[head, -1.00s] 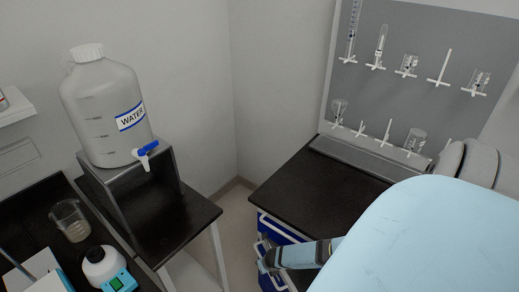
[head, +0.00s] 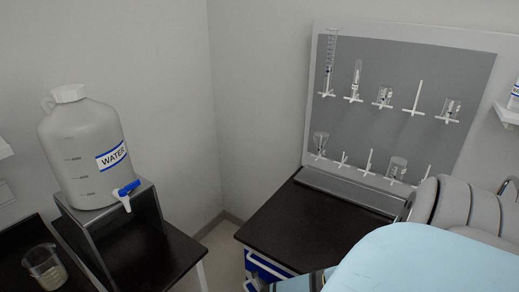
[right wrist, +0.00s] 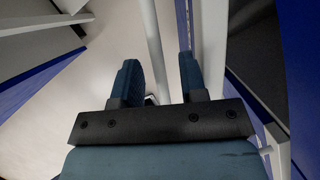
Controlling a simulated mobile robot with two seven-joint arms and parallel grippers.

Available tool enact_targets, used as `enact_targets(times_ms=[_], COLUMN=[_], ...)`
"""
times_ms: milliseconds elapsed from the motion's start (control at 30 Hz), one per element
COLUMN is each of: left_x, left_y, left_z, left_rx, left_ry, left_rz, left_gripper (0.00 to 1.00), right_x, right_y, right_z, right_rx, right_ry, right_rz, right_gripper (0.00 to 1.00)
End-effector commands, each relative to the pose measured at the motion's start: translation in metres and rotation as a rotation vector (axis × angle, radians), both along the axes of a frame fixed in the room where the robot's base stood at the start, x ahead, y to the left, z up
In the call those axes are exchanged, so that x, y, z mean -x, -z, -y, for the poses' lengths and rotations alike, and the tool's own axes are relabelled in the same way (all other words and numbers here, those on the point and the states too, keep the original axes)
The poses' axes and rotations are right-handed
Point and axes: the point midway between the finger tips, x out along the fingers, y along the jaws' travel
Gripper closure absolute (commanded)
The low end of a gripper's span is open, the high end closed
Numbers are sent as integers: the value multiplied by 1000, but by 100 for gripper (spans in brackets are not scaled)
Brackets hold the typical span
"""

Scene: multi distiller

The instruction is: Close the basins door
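The basin cabinet (head: 266,268) is blue with white trim, under the black counter with the drying rack. Only its upper front shows at the bottom of the head view; my right arm hides much of it. In the right wrist view, a narrow white-and-blue panel edge (right wrist: 215,45) stands just right of the fingers, with a dark space beyond it. It looks like the door standing ajar, but how far cannot be told. My right gripper (right wrist: 160,82) points along the cabinet front, its two fingers apart with nothing held between them. My left gripper is out of view.
The black counter (head: 290,230) carries a pegboard (head: 390,120) with glassware. A water jug (head: 85,150) stands on a metal stand at left, with a beaker (head: 45,268) nearby. A white leg (right wrist: 154,45) rises beyond my fingers. Pale floor (right wrist: 115,50) is free left of them.

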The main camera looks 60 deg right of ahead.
Motion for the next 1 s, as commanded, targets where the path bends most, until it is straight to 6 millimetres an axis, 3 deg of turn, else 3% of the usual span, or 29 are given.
enact_targets(times_ms=[233,400,700,1000], left_x=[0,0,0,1], left_y=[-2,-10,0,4], left_z=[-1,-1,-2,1], left_rx=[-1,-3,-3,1], left_ry=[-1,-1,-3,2], left_rz=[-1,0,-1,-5], left_gripper=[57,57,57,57], right_x=[2,13,84,119], right_y=[-8,-34,-26,-27], right_z=[-1,-3,-31,-45], right_rx=[0,0,-1,0], right_ry=[-2,-3,-2,0], right_rz=[0,0,-3,0], right_gripper=[61,61,61,61])
